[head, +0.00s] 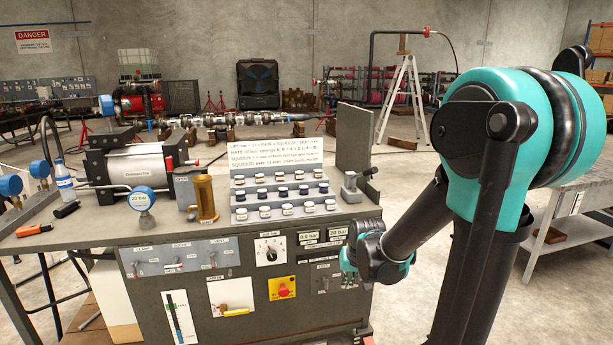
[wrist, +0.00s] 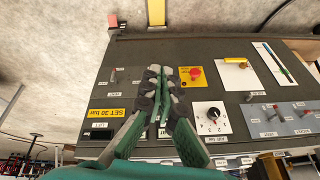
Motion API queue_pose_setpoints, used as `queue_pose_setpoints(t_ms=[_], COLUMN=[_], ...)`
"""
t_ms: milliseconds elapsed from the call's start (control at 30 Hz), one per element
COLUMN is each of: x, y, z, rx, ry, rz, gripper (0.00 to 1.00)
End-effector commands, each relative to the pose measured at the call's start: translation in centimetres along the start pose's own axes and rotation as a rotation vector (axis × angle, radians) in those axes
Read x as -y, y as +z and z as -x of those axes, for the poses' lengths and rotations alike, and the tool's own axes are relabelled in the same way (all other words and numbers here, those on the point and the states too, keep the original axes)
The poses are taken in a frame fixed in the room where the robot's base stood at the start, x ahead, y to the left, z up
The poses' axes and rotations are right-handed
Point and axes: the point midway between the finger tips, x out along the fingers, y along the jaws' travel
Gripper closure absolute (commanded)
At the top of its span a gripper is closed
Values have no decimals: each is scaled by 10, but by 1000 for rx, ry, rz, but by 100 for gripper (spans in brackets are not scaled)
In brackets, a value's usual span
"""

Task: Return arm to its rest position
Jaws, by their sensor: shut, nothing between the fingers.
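My arm (head: 415,220) with teal and black links reaches down from the right in the head view. Its end hangs at the front right edge of the workbench console, and the fingers cannot be made out clearly there. In the wrist view my gripper (wrist: 160,72) has its green and grey fingers together, with nothing between them. It points at the console's front panel (wrist: 130,72), which appears upside down. The fingertips overlap the panel in the picture, beside a red button on a yellow plate (wrist: 190,75). I cannot tell how far they are from the panel.
The bench top (head: 100,232) carries a stepped rack of small jars (head: 283,197), a brass cylinder (head: 202,198), a pump (head: 125,165), a gauge (head: 140,198) and a bottle (head: 64,182). A grey side table (head: 575,195) stands at right. Floor (head: 400,310) is open between them.

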Motion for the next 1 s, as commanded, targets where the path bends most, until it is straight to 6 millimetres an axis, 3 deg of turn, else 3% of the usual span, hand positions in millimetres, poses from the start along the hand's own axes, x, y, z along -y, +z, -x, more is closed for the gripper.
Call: queue_pose_setpoints(t_ms=[100, 300, 500, 667, 1000], x=[-22, -50, -66, -69, -69], y=[36, 94, 133, 142, 142], z=[21, 43, 50, 51, 51], rx=[0, 4, 8, 10, 10], ry=[25, 65, 90, 98, 97], rz=[3, 16, 24, 27, 28], gripper=[100, 100, 100, 100, 100])
